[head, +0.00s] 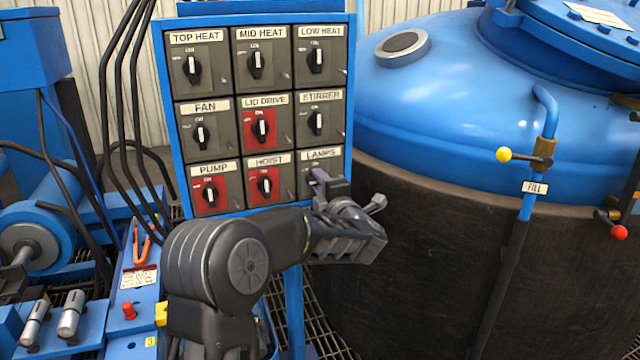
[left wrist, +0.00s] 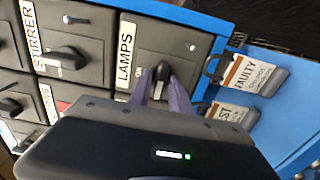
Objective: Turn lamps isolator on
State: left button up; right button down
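The lamps isolator (head: 308,175) is the grey bottom-right switch of the panel, partly hidden in the head view by my left gripper (head: 324,190). In the left wrist view its black handle (left wrist: 162,73) stands between the two purple fingers of my left gripper (left wrist: 162,88). The handle lies crosswise to that of the stirrer switch (left wrist: 65,58), so across the panel. Its lower part is partly hidden by the gripper. My right gripper is in neither view.
The blue-framed panel (head: 160,100) carries several similar switches, some on red plates, including the hoist (head: 265,185). A tag reading FAULTY (left wrist: 250,75) hangs beside the lamps switch, with another tag (left wrist: 232,112) near it.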

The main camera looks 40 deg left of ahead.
pick_arm(q)
jog(key=shift+c, duration=0.4)
grip_shut()
dwell(0.4)
jog(key=shift+m+p, duration=6.95)
jog(key=shift+m, duration=2.05)
jog(key=shift+f, duration=0.1)
